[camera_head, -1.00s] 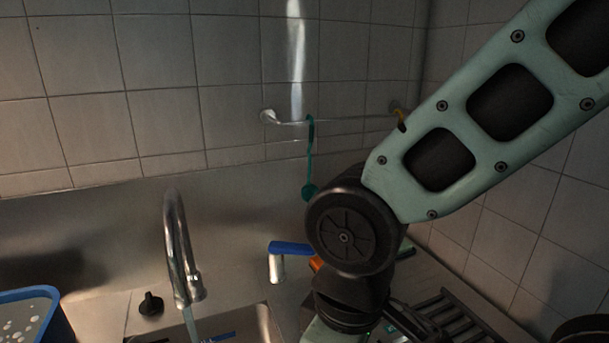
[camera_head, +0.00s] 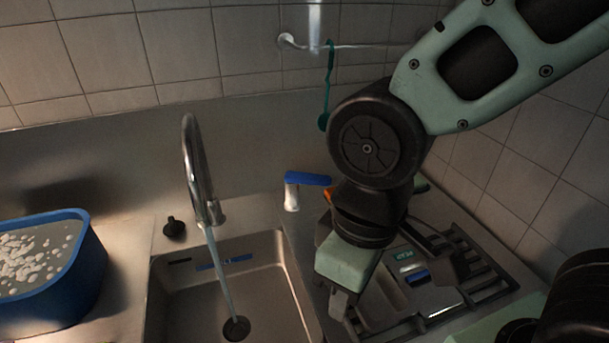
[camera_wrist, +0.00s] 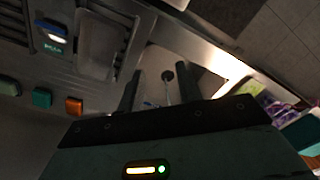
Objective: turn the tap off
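The curved metal tap (camera_head: 193,165) stands behind the sink in the head view. A stream of water (camera_head: 221,275) runs from its spout into the basin, towards the drain (camera_head: 236,328). A blue-topped lever (camera_head: 307,179) on a short metal post stands right of the tap. A black knob (camera_head: 174,228) sits left of the tap's spout. My gripper (camera_head: 341,304) is right of the basin, in front of and below the blue lever, apart from it. In the wrist view my gripper (camera_wrist: 158,88) has its fingers spread with nothing held. The water and drain show between them.
A blue tub (camera_head: 85,265) with pale bits stands left of the sink basin (camera_head: 190,300). A dark rack or hob-like grate (camera_head: 470,265) lies right of my gripper. A wall rail (camera_head: 360,46) holds a hanging green utensil (camera_head: 326,95). A tiled wall closes the right side.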

